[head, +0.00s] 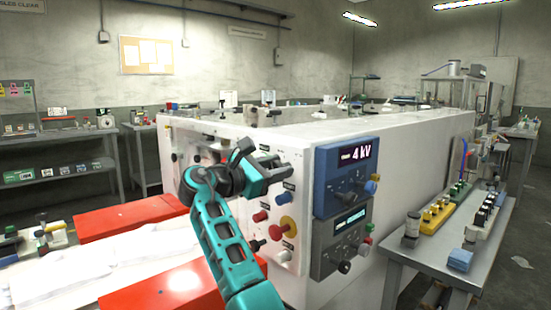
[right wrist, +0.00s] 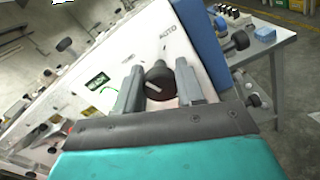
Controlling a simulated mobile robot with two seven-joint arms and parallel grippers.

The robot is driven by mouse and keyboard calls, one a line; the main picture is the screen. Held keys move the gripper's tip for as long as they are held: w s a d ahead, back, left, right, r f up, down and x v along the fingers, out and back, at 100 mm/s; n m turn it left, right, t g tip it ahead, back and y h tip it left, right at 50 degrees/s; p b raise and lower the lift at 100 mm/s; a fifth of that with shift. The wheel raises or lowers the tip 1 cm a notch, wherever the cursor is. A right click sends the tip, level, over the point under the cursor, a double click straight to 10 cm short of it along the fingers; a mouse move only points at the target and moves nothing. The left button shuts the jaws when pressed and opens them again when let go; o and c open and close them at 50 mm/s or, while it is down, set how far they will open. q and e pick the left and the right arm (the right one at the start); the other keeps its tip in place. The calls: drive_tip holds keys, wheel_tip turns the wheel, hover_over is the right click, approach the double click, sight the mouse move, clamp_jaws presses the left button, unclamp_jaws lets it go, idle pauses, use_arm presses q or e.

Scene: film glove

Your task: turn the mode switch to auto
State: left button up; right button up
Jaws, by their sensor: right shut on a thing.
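The mode switch is a round black knob (right wrist: 160,82) with a white pointer mark, on the white machine panel (right wrist: 145,45). In the right wrist view the word AUTO is printed above it, and the white mark lies nearly crosswise, tilted slightly. My right gripper (right wrist: 160,85) has one finger on each side of the knob and is shut on it. In the head view my right gripper (head: 278,172) is at the upper part of the control panel and hides the knob. My left gripper is not in view.
A blue display unit (head: 345,178) reading 4 kV and a dark grey unit (head: 341,238) stick out just right of the gripper. A grey side table (head: 445,255) with blocks stands at the right.

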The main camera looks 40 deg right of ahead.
drive_tip(key=shift+r+m, duration=0.15)
drive_tip(key=shift+m, duration=0.35)
drive_tip(key=shift+m+p, duration=0.35)
drive_tip(key=shift+m, duration=0.05)
drive_tip(key=m, duration=0.2)
drive_tip(key=shift+s+m+p, duration=0.1)
drive_tip(key=shift+m+p, duration=0.2)
drive_tip(key=shift+m, duration=0.1)
drive_tip(key=shift+f+m, duration=0.2)
drive_tip(key=shift+m, duration=0.7)
drive_tip(key=m, duration=0.2)
drive_tip(key=shift+f+m+b, duration=0.1)
drive_tip(key=shift+m+b, duration=0.2)
drive_tip(key=shift+m, duration=0.1)
drive_tip(key=shift+m+b, duration=0.35)
drive_tip(key=shift+m, duration=0.75)
use_arm(q)
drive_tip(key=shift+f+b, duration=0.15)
drive_tip(key=shift+b, duration=0.15)
use_arm(e)
drive_tip(key=shift+m, duration=1.1)
